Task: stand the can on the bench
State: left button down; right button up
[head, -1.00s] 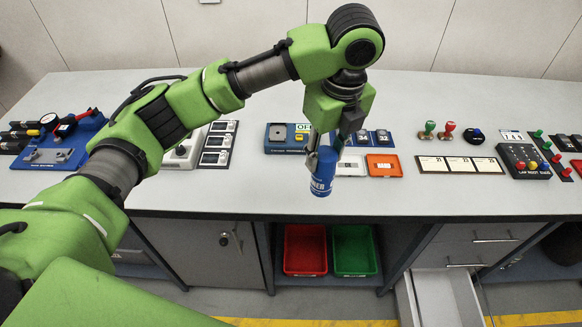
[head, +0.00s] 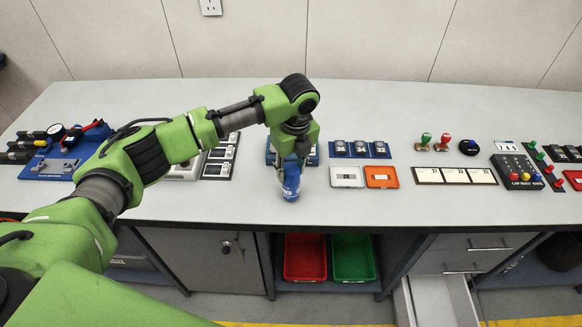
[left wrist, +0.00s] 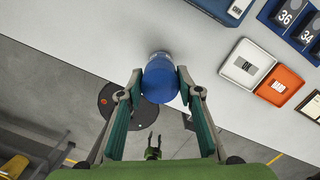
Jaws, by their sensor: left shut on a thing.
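The blue can (head: 291,186) is held upright or nearly so over the front part of the grey bench (head: 240,207), left of the white and orange trays. My left gripper (head: 291,165) is shut on it from above. In the left wrist view the can (left wrist: 160,80) sits between the two fingers, with its far end toward the bench surface. I cannot tell whether its base touches the bench. What looks like my right gripper (left wrist: 153,141) shows small and low in the left wrist view, its fingers apart and empty.
A white tray (head: 347,176) and an orange tray (head: 381,177) lie to the right of the can. A blue device (head: 270,155) is partly hidden behind my gripper. Red (head: 305,258) and green (head: 353,258) bins stand below the bench. A drawer (head: 440,300) is open at right.

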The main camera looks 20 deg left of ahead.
pick_arm(q)
jog(key=shift+f, duration=0.25)
jog(key=shift+d+f, duration=0.1)
jog(key=c, duration=1.4)
grip_release()
jog(key=shift+c, duration=0.2)
jog(key=r, duration=0.3)
jog(key=r+b, duration=0.1)
jog(key=r, duration=0.3)
jog(key=d+r+b, duration=0.1)
jog(key=r, duration=0.3)
jog(key=shift+s, duration=0.4)
jog(key=shift+s+r, duration=0.1)
jog(key=shift+r, duration=0.55)
